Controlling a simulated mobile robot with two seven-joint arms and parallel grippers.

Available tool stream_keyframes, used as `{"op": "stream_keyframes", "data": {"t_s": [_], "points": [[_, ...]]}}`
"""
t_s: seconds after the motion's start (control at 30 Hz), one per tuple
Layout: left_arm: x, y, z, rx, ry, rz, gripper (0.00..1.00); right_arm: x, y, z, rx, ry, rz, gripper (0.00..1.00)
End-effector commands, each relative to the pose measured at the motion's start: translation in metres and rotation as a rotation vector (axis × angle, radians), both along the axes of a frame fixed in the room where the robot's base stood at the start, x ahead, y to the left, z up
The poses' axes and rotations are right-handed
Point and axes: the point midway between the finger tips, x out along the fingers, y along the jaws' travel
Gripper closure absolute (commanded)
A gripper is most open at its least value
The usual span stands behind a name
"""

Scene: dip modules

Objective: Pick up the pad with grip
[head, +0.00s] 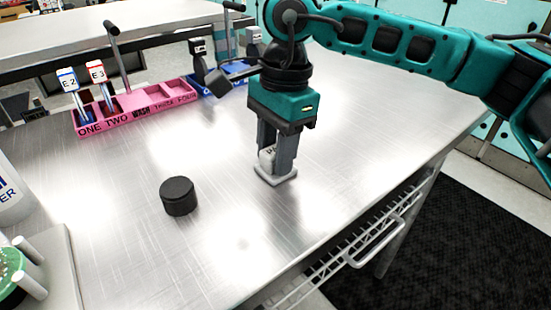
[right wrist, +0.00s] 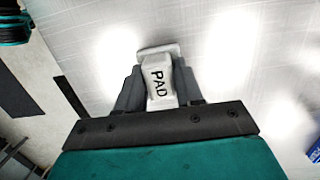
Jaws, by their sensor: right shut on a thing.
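The pad is a pale block with an upright grip on a flat base. In the head view the pad (head: 275,177) is at the middle of the steel table, its base at or just above the surface; I cannot tell if it touches. In the right wrist view the pad (right wrist: 158,88) shows the word PAD on its grip. My right gripper (head: 275,165) points down with its fingers shut on the grip from both sides; the fingers also show in the right wrist view (right wrist: 159,95). My left gripper is not in view.
A black round puck (head: 179,196) stands on the table left of the pad. A pink rack (head: 140,113) with labelled slots holds two tagged items, E2 (head: 68,80) and E3 (head: 97,72). A blue rack (head: 215,85) stands behind. The table (head: 330,160) is clear right of the pad.

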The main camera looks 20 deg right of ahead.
Motion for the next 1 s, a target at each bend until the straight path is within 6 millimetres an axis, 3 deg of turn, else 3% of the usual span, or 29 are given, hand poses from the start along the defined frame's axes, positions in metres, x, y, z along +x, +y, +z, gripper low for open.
{"op": "stream_keyframes", "data": {"t_s": [0.27,0.37,0.8,1.0], "points": [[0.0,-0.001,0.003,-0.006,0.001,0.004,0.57,0.001,0.001,0.015,0.002,-0.003,0.0,0.94],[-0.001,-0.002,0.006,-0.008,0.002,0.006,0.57,0.001,0.0,0.035,0.002,-0.006,-0.001,0.94],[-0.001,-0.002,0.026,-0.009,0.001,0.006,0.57,0.0,0.001,0.158,0.0,-0.004,0.002,0.94],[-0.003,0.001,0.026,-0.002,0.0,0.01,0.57,0.0,0.001,0.19,0.0,-0.002,0.002,0.94]]}}
